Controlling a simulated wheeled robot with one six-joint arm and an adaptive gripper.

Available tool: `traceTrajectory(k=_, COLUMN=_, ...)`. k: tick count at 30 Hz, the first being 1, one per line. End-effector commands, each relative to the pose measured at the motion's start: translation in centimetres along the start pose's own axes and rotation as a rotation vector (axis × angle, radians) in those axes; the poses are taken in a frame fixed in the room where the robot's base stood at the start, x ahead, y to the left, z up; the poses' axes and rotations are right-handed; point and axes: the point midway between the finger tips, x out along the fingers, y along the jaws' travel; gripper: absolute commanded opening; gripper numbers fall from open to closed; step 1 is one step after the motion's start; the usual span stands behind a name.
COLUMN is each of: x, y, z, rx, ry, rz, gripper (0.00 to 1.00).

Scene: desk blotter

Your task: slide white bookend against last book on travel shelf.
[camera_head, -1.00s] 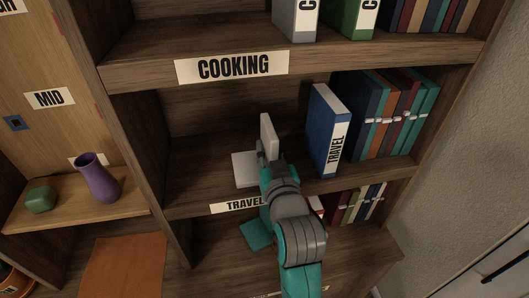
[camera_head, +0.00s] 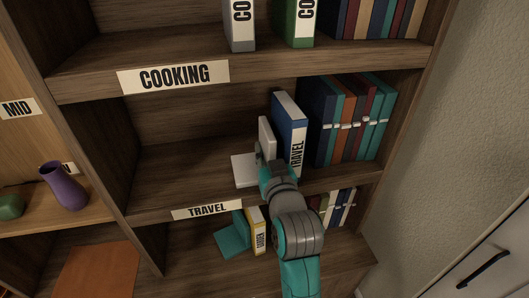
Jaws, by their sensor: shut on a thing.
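The white bookend (camera_head: 243,170) stands on the travel shelf (camera_head: 165,180), its flat base to the left and its upright plate beside the blue travel book (camera_head: 289,130). The plate looks very close to the book's left side; I cannot tell if they touch. The blue book stands nearly upright at the left end of the row of books (camera_head: 350,120). My gripper (camera_head: 263,163) is at the bookend's plate from the front and is shut on it. My wrist hides the gripper's fingers in part.
A cooking shelf (camera_head: 300,63) with binders is above. Below are a yellow book (camera_head: 256,230), a teal item (camera_head: 233,236) and more books. A purple vase (camera_head: 64,187) stands far left. The travel shelf's left part is free.

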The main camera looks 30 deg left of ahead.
Motion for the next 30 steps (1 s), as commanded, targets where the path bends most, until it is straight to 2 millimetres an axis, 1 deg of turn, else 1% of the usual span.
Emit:
traceTrajectory(k=9, x=0.0, y=0.1, z=0.1, rx=0.0, ry=-0.001, rz=0.002, gripper=0.0)
traceTrajectory(k=10, x=0.0, y=0.1, z=0.0, rx=0.0, ry=-0.001, rz=0.002, gripper=0.23)
traceTrajectory(k=11, x=0.0, y=0.1, z=0.1, rx=-0.001, ry=-0.001, rz=0.002, gripper=0.31)
traceTrajectory(k=12, x=0.0, y=0.1, z=0.1, rx=-0.001, ry=-0.001, rz=0.002, gripper=0.41)
traceTrajectory(k=13, x=0.0, y=0.1, z=0.1, rx=-0.001, ry=-0.001, rz=0.002, gripper=0.47)
traceTrajectory(k=23, x=-0.1, y=0.1, z=0.0, rx=0.0, ry=0.0, rz=0.001, gripper=0.47)
traceTrajectory(k=26, x=-0.7, y=0.1, z=0.0, rx=0.0, ry=0.0, rz=0.001, gripper=0.47)
traceTrajectory(k=30, x=-2.8, y=0.1, z=0.1, rx=0.0, ry=-0.001, rz=0.002, gripper=0.47)
